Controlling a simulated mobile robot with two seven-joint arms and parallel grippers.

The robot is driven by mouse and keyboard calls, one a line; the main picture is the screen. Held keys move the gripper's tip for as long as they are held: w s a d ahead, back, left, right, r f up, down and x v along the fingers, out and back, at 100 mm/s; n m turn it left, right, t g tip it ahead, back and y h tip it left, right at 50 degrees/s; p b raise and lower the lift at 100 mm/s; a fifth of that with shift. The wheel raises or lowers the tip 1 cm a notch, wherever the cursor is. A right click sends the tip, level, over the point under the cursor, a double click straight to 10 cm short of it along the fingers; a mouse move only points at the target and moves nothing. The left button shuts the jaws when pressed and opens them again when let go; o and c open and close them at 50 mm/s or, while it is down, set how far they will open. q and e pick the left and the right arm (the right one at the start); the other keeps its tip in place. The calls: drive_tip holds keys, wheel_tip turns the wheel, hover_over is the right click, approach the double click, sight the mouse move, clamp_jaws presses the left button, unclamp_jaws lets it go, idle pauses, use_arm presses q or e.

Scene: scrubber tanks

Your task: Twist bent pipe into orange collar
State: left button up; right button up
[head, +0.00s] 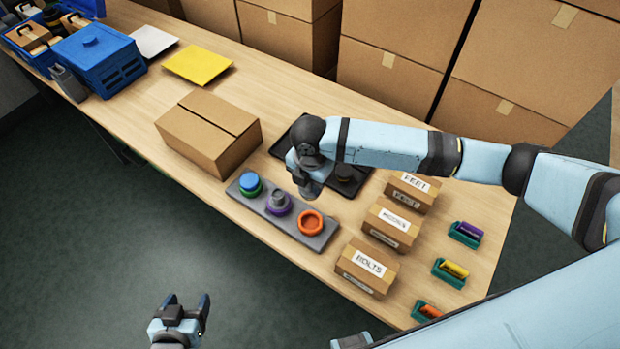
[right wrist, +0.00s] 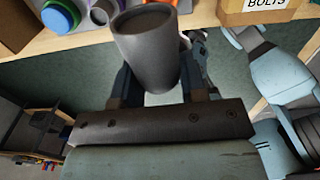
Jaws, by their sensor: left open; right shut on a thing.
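The orange collar (head: 311,222) sits at the right end of a grey base on the table, its round opening facing up. My right gripper (head: 309,184) is above and behind the base, shut on a grey pipe. In the right wrist view the pipe (right wrist: 148,50) is a dark grey, wide-mouthed tube between the fingers; its bend cannot be made out. The pipe is apart from the collar in the head view. My left gripper (head: 182,308) is open and empty, off the table's front edge.
The grey base (head: 290,229) also holds a green collar with a blue cap (head: 249,181) and a purple collar with a grey piece (head: 278,202). A black tray (head: 351,191) lies behind. Labelled boxes (head: 367,266) stand right; a cardboard box (head: 207,139) stands left.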

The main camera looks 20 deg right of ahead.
drive_tip(key=shift+f+p, duration=0.3)
drive_tip(key=shift+p, duration=0.4)
idle(1.5)
drive_tip(key=shift+r+m+p, duration=0.1)
drive_tip(key=shift+m+p, duration=0.2)
drive_tip(key=shift+p, duration=0.35)
drive_tip(key=shift+m+p, duration=0.5)
drive_tip(key=shift+p, duration=0.05)
drive_tip(key=shift+m+p, duration=0.6)
drive_tip(key=shift+p, duration=0.2)
